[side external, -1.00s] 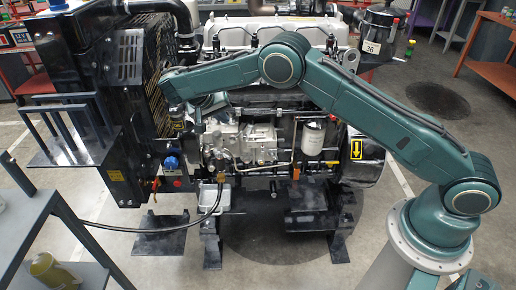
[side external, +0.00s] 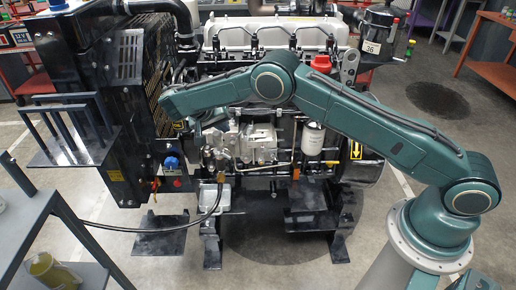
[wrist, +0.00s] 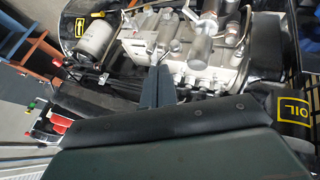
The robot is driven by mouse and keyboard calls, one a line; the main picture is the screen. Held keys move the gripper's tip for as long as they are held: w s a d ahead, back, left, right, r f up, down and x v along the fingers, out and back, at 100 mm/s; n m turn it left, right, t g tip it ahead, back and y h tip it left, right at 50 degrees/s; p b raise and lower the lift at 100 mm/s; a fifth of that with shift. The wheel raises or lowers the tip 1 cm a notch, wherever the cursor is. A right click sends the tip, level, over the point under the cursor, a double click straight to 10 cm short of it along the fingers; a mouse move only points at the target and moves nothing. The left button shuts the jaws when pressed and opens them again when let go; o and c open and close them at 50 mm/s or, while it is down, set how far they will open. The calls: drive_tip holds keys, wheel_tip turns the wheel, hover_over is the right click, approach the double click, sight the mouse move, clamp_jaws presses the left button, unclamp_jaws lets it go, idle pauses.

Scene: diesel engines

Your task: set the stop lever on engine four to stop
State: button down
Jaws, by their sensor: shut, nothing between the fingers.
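The diesel engine (side external: 275,38) stands in the middle of the side view, with a pale metal injection pump (side external: 258,140) on its near side. The pump also shows in the wrist view (wrist: 190,62). My gripper (wrist: 163,70) is shut and empty, its dark fingers pointing at the pump. A small metal lever (wrist: 172,46) appears just beyond the fingertips; I cannot tell whether they touch it. Whether it is the stop lever, and its setting, cannot be read. In the side view my arm's end hides the fingers. No engine number four is legible.
A black radiator unit (side external: 130,75) stands close on the left. A white filter (side external: 313,138) is right of the pump. A black hose (side external: 120,229) runs from the engine to the left. A grey shelf (side external: 25,235) stands front left.

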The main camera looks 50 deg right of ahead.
sight(245, 141)
drive_tip(key=x, duration=0.9)
drive_tip(key=shift+s+d+n+t, duration=0.25)
drive_tip(key=shift+s+n+t, duration=0.15)
drive_tip(key=shift+s+n, duration=0.25)
idle(0.9)
drive_tip(key=shift+s+d+n, duration=0.1)
drive_tip(key=shift+s+n, duration=0.15)
drive_tip(key=shift+s, duration=0.05)
drive_tip(key=shift+s+d+n+t+y, duration=0.2)
drive_tip(key=shift+s+d+n+t, duration=0.4)
drive_tip(key=shift+s+d, duration=0.65)
drive_tip(key=shift+s+d+n+t+y, duration=0.2)
drive_tip(key=shift+s+d+n+t, duration=0.2)
drive_tip(key=shift+s+d+n, duration=0.65)
drive_tip(key=shift+s+d+m, duration=0.25)
drive_tip(key=shift+d, duration=0.2)
drive_tip(key=shift+r, duration=0.1)
